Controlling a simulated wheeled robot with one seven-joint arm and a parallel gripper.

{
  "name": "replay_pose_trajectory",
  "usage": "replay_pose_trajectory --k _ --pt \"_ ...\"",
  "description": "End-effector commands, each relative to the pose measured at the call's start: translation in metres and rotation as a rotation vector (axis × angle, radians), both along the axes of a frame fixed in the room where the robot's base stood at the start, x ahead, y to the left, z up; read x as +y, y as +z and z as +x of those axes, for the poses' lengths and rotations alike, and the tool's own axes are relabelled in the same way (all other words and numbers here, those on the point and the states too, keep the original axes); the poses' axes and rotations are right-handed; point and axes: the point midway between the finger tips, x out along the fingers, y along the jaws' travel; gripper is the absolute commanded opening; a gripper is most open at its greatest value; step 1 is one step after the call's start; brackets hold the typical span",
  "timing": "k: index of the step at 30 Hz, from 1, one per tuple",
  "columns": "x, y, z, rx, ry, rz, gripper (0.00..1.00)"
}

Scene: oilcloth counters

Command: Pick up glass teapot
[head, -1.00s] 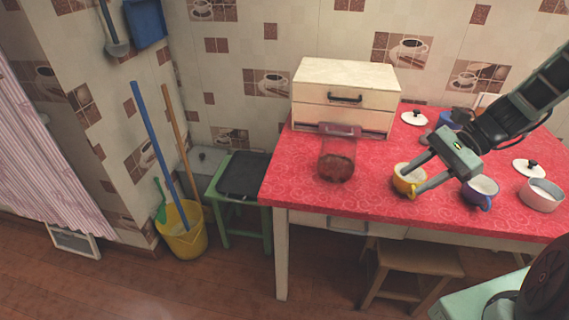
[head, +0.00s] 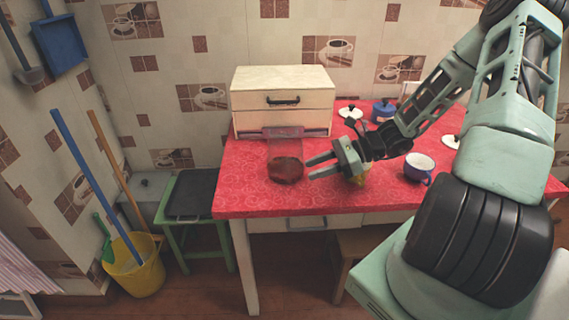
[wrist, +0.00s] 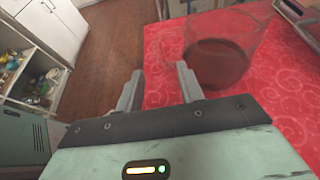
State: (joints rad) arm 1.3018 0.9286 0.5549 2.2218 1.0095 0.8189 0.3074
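The glass teapot (head: 285,168) is a clear vessel with dark reddish-brown liquid at its bottom. It stands upright on the red patterned counter, in front of the cream drawer box. My gripper (head: 308,167) is open, just to the right of the teapot, with its fingers pointing left towards it. In the wrist view the teapot (wrist: 222,55) stands beyond the fingers, mostly past the right one. Nothing is between the fingertips (wrist: 160,80). I cannot tell from these views whether a finger touches the glass.
The cream drawer box (head: 283,100) stands close behind the teapot. A blue-and-white mug (head: 417,168), a blue lidded pot (head: 382,110) and a white lid (head: 350,112) are to the right. The counter's left front is clear.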

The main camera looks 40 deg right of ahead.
Motion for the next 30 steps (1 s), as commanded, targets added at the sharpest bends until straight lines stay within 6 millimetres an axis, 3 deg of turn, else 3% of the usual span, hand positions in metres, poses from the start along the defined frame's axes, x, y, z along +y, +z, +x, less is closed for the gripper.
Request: replay_pose_trajectory --k 18,28,29,30 --pt "0.058 -0.023 0.035 0.000 0.002 0.002 0.38" --pt "0.065 -0.027 0.040 -0.001 -0.001 -0.002 0.38" --pt "0.065 -0.027 0.040 -0.001 -0.001 -0.002 0.35" --pt "0.065 -0.027 0.039 -0.001 -0.001 -0.002 0.24"
